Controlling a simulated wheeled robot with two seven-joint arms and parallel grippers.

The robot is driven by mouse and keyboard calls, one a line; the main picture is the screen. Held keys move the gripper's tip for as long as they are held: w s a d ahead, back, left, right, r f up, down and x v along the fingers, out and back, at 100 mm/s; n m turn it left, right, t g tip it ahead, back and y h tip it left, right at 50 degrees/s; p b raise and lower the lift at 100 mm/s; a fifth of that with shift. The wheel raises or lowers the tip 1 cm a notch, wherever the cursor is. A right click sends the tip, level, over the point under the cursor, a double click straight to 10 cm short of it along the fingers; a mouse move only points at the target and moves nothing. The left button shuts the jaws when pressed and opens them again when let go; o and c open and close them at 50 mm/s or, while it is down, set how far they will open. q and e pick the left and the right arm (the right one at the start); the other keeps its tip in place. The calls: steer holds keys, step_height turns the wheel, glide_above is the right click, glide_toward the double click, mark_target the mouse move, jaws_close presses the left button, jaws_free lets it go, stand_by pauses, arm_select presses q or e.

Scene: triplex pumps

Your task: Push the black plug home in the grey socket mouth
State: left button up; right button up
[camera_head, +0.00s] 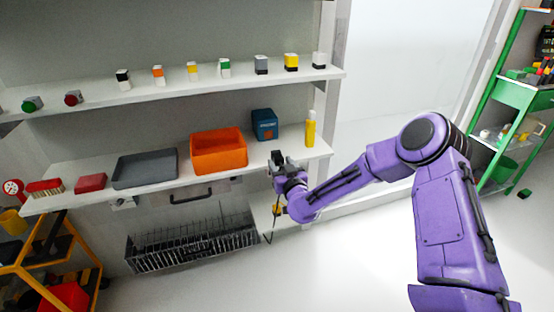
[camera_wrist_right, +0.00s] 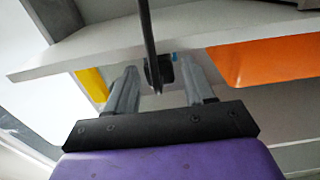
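My right gripper (camera_head: 278,159) is at the front edge of the lower shelf, below the blue box. In the right wrist view its two grey fingers (camera_wrist_right: 160,85) stand apart on either side of a dark block, which looks like the black plug (camera_wrist_right: 165,72). A black cable (camera_wrist_right: 149,35) crosses in front of the plug and partly hides it. In the head view the cable hangs down below the gripper. Contact between fingers and plug is hard to see. A small grey fitting (camera_head: 122,203) under the shelf may be the socket; its mouth is unclear. My left gripper is not in view.
The lower shelf (camera_head: 95,200) holds an orange bin (camera_head: 218,152), grey tray (camera_head: 145,170), blue box (camera_head: 264,125) and yellow bottle (camera_head: 310,130). A black handle (camera_head: 190,193) and a dark wire rack (camera_head: 190,245) are below. An upper shelf (camera_head: 170,91) holds small blocks.

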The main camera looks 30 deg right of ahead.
steer(key=c, duration=0.9)
steer(key=shift+p+v, duration=0.5)
steer(key=shift+v, duration=2.05)
steer(key=shift+w+a, duration=0.1)
